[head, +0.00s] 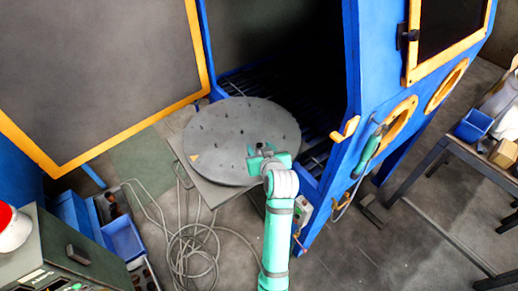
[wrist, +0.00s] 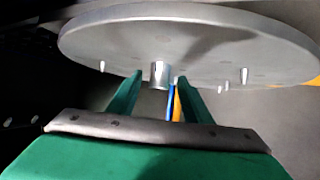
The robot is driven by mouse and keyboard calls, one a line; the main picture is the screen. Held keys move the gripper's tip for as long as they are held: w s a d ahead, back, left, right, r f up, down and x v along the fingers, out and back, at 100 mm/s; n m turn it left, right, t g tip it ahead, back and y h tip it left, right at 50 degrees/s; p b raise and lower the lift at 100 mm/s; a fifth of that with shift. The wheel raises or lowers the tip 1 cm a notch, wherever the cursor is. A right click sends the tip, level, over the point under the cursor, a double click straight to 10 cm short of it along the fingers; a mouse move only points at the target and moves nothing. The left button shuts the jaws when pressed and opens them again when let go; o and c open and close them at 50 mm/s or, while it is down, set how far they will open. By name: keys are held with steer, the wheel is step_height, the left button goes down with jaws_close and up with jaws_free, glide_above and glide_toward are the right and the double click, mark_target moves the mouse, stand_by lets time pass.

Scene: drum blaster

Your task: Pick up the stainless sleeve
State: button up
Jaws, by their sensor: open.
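The stainless sleeve (wrist: 159,75) is a short, shiny silver cylinder on the face of the grey round turntable (wrist: 230,35). In the wrist view it stands out from the disc between the tips of my green fingers. My gripper (wrist: 159,84) is open, with one finger on each side of the sleeve; I cannot tell whether either touches it. In the head view my gripper (head: 260,152) is over the right front part of the turntable (head: 225,165). It covers that spot, and I cannot make out the sleeve there.
Several other small posts, such as a thin pin (wrist: 244,76), stand on the disc. The blue blast cabinet (head: 375,70) and a yellow handle (head: 345,129) rise to the right. The big open door (head: 100,70) is at left. A coiled hose (head: 190,250) lies on the floor.

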steer(key=shift+x, duration=0.85)
steer(key=shift+c, duration=0.3)
jaws_close()
steer(key=shift+r, duration=0.1)
